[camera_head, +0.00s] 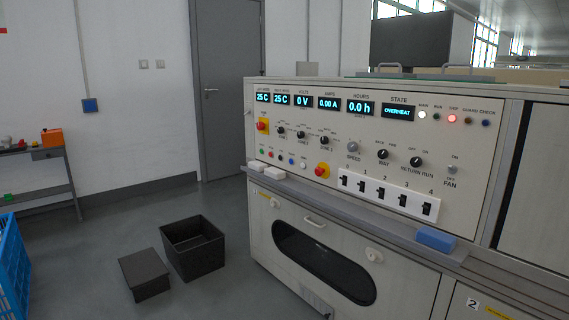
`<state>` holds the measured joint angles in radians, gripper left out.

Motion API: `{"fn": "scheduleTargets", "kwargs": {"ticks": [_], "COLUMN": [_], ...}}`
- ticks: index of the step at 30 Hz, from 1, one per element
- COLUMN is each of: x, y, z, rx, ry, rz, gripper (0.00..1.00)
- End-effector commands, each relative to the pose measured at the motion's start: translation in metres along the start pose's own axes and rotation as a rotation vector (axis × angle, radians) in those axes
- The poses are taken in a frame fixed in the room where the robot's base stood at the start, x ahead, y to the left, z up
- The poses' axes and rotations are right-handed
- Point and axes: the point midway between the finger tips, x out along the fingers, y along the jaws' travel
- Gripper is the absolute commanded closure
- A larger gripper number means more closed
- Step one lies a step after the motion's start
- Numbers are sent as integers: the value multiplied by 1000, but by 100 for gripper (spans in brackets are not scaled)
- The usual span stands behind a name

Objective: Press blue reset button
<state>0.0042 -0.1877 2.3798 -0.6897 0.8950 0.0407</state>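The control panel (440,165) of a pale cabinet faces me on the right. The small blue button (291,160) sits in the row of push buttons at its lower left, between a dark button (279,156) and a white button (302,165). Its label is too small to read, and nothing covers it. The state display (398,113) reads OVERHEAT, and a lamp marked TRIP (452,119) glows red. My gripper is not in view.
A ledge runs below the panel, with white blocks (268,171) at left and a blue block (435,239) at right. A black bin (192,247) and dark box (144,274) stand on the floor at left.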

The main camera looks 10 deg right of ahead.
Motion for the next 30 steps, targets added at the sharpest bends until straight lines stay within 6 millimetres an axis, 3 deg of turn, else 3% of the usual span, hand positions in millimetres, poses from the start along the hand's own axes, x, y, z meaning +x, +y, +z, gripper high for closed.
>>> {"fn": "scheduleTargets", "kwargs": {"ticks": [15, 30], "x": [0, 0], "y": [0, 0], "z": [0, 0], "rx": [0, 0], "ry": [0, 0], "rz": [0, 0], "gripper": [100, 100]}}
